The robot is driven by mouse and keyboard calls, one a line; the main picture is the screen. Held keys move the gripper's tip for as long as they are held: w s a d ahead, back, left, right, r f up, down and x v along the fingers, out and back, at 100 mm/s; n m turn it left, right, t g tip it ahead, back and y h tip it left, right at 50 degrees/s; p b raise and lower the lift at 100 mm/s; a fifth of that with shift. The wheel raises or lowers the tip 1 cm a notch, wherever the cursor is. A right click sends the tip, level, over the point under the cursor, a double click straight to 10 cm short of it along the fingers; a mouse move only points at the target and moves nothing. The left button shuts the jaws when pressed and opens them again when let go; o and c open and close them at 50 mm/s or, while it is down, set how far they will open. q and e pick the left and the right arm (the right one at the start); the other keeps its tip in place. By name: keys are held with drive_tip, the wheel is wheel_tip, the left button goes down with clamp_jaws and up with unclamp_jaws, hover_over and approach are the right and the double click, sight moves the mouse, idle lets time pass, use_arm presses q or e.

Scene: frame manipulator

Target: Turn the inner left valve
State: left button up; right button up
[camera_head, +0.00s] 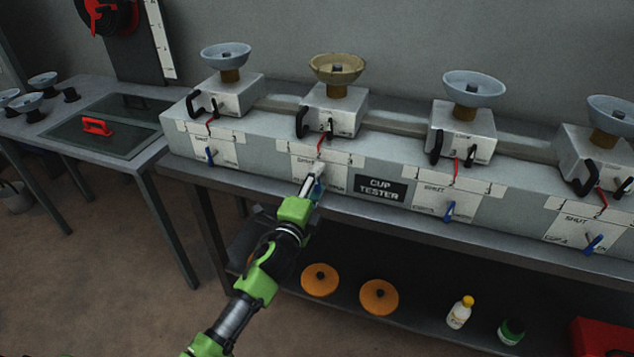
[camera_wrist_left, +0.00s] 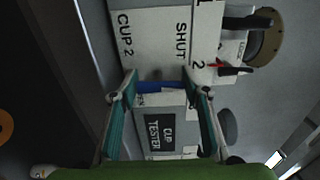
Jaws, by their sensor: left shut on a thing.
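The inner left valve is a blue lever handle (camera_head: 319,189) on the front of the cup tester's second station from the left. In the left wrist view the blue handle (camera_wrist_left: 160,87) lies across the space between my two fingers, beside a white panel reading "CUP 2" and "SHUT" (camera_wrist_left: 160,40). My left gripper (camera_head: 313,184) reaches up to the panel from below. It is shut on the blue handle (camera_wrist_left: 160,87), which it partly hides in the head view. My right gripper is not in view.
The long grey cup tester (camera_head: 380,160) carries several stations with bowls, black levers and other blue handles (camera_head: 449,212). A shelf below holds orange discs (camera_head: 379,296) and bottles (camera_head: 460,312). A side table (camera_head: 60,145) stands at left. The floor in front is clear.

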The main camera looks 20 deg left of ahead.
use_arm(q)
drive_tip(key=o, duration=1.1)
